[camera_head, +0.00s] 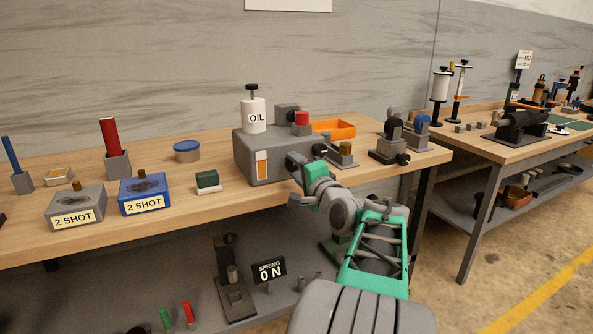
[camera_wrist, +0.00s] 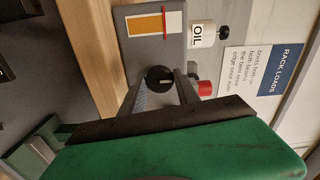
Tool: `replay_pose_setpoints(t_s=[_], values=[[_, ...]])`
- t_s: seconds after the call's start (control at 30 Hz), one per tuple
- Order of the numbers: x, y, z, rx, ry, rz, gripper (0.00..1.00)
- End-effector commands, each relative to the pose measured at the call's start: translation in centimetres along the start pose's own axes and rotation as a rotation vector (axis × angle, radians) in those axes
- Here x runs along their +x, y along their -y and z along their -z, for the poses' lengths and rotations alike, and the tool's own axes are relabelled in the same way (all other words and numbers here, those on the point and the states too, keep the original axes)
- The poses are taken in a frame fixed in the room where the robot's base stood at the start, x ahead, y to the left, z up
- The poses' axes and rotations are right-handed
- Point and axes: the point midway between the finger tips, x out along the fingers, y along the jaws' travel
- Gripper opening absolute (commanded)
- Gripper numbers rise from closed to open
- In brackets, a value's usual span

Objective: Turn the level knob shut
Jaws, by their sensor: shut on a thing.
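The level knob (camera_wrist: 157,75) is a round black dial with a light mark, on the front face of the grey oil box (camera_head: 243,150). In the wrist view it sits between the grey fingers of my gripper (camera_wrist: 163,88), which is shut on it. In the head view my gripper (camera_head: 297,164) is at the front right of the box and mostly hides the knob. An orange level gauge (camera_head: 262,164) is left of the knob; it also shows in the wrist view (camera_wrist: 147,24). The white OIL bottle (camera_head: 254,115) stands on the box.
A blue 2 SHOT box (camera_head: 144,195) and a green-topped block (camera_head: 207,181) lie to the left. An orange tray (camera_head: 335,129) and a small stand (camera_head: 343,155) are at the right. Bench room is free in front.

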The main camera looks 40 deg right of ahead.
Motion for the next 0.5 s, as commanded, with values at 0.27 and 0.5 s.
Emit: replay_pose_setpoints(t_s=[0.27, 0.5], values=[[0.0, -0.07, -0.01, -0.004, 0.0, -0.002, 0.0], [0.0, -0.06, -0.01, -0.003, 0.0, -0.002, 0.47]])
